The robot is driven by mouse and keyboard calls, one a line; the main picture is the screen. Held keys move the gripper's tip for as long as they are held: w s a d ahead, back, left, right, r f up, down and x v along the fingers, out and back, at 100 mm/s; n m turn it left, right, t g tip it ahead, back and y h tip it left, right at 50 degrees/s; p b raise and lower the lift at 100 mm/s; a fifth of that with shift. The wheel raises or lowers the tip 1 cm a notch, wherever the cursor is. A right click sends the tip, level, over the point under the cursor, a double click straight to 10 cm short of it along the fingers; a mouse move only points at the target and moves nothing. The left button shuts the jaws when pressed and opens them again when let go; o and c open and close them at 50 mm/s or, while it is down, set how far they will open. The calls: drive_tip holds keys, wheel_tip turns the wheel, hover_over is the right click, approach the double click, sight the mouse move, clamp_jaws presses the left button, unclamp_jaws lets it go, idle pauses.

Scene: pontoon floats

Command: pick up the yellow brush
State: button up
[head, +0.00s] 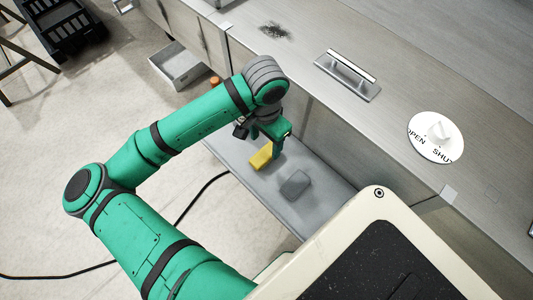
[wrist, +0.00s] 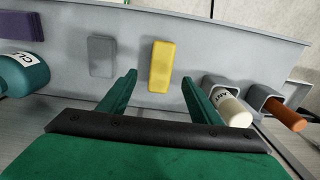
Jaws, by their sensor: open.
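The yellow brush (head: 262,157) is a plain yellow block on a low grey shelf (head: 325,205). In the wrist view the brush (wrist: 161,62) stands out ahead, between the lines of my two green fingers. My gripper (wrist: 159,82) is open, with a finger on either side and nothing held. In the head view my gripper (head: 281,134) is just above and right of the brush, and the fingers are partly hidden. I cannot tell the exact gap to the brush.
A grey block (wrist: 102,56) lies left of the brush. A teal bottle (wrist: 24,74) and a purple block (wrist: 20,26) are farther left. A white bottle (wrist: 233,108) and an orange-brown cylinder (wrist: 287,114) sit in grey holders close right of my finger. A metal cabinet (head: 325,135) borders the shelf.

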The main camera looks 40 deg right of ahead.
sight(265, 153)
drive_tip(key=shift+w+d+f, duration=0.1)
drive_tip(key=shift+w+f, duration=0.05)
drive_tip(key=shift+f, duration=3.95)
drive_tip(key=c, duration=1.2)
